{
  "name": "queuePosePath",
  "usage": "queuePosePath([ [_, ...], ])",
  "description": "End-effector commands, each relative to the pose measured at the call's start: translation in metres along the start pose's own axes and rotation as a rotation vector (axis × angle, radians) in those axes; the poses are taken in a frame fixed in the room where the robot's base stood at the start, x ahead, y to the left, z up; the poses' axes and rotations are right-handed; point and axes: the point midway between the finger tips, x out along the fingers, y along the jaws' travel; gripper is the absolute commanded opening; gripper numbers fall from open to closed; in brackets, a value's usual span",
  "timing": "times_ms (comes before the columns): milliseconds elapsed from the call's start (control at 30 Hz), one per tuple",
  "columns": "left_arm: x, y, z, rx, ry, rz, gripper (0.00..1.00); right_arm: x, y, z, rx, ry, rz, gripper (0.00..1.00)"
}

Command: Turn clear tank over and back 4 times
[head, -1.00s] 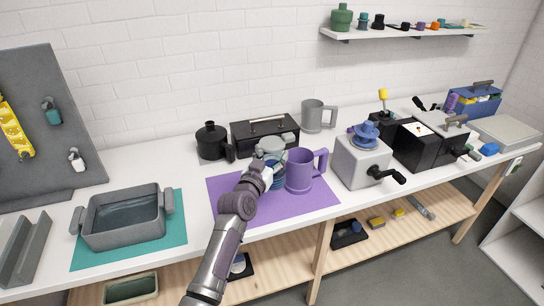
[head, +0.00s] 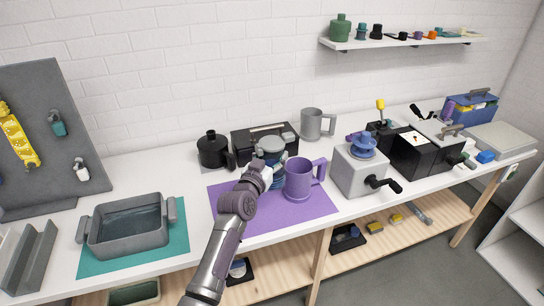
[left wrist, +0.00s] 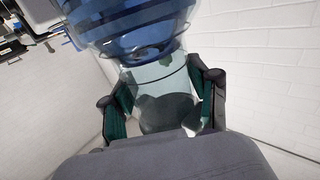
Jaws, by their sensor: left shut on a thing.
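The clear tank (head: 274,174) is a see-through vessel with blue rings inside and a grey top end in the head view. It stands above the purple mat (head: 228,214), just left of the purple mug (head: 299,182). My left gripper (head: 262,174) is shut on the tank from the front left. In the left wrist view, the green-padded fingers of the gripper (left wrist: 166,100) lie on both sides of the clear narrow part, with the blue rings of the tank (left wrist: 130,22) above. I cannot tell whether its lower end touches the mat. My right gripper is out of view.
Behind stand a black pot (head: 212,150), a black box (head: 262,144) and a grey mug (head: 318,122). A grey crank box (head: 359,170) is to the right. A grey basin (head: 128,240) sits on a teal mat (head: 183,248) at left. White table between the mats is clear.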

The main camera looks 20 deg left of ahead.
Motion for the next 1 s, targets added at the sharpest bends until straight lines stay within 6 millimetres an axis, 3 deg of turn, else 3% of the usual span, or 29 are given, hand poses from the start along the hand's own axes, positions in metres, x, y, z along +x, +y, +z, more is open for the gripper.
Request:
queuePosePath([
  [33, 0.001, 0.000, -0.011, 0.001, 0.008, -0.001, 0.00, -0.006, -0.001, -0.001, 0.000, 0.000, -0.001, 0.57],
  [700, 0.000, 0.000, -0.053, 0.002, 0.009, -0.001, 0.00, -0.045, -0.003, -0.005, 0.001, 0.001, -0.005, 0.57],
  [1000, 0.000, 0.000, -0.060, 0.001, 0.008, 0.000, 0.00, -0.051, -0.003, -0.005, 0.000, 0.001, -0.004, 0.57],
])
